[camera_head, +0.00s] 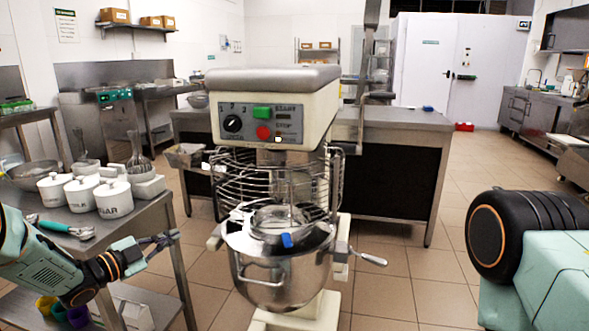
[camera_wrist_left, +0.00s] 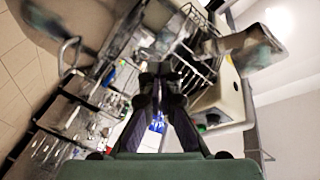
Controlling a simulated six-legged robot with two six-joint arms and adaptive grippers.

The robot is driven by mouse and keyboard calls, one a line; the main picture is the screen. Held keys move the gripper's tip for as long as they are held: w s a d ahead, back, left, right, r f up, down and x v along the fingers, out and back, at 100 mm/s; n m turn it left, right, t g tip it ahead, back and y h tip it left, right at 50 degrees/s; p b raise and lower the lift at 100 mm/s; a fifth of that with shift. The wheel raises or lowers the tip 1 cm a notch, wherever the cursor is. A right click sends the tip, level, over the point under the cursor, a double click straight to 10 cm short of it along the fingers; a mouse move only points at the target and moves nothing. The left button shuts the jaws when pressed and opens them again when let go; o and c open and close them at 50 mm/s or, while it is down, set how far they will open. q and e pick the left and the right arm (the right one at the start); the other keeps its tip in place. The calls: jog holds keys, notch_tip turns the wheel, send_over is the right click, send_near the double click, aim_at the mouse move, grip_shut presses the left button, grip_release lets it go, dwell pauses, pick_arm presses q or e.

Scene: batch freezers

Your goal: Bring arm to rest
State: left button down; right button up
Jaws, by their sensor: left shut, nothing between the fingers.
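My left arm comes in from the left of the head view. Its gripper (camera_head: 160,240) is shut and empty, held beside the right end of the left steel table (camera_head: 155,222). In the left wrist view the gripper (camera_wrist_left: 158,78) points away from the camera with its fingertips together. My right arm shows only as a large dark and mint joint at the right edge, and its gripper is out of view.
A mixer (camera_head: 272,110) with a wire guard (camera_head: 265,180) and steel bowl (camera_head: 275,280) stands just right of my left gripper. White canisters (camera_head: 113,198) stand on the left table. A dark-fronted counter (camera_head: 395,170) is behind the mixer. Floor (camera_head: 415,270) is clear at the right.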

pick_arm(q)
jog(key=s+d+f+n+g+y, duration=0.3)
jog(key=s+f+n, duration=0.4)
jog(key=s+f, duration=0.4)
jog(key=s+d+f+n+g+y, duration=0.4)
jog(key=s+f+n, duration=0.3)
jog(key=s+f, duration=0.35)
jog(key=s+d+f+n+g+y, duration=0.1)
jog(key=s+g, duration=0.3)
jog(key=s, duration=1.1)
jog(key=s+f+n+g+y, duration=0.1)
jog(key=s+n+g, duration=0.1)
jog(key=s, duration=1.3)
jog(key=shift+d+f+g, duration=0.3)
jog(key=shift+d+g, duration=0.1)
jog(key=shift+g, duration=0.5)
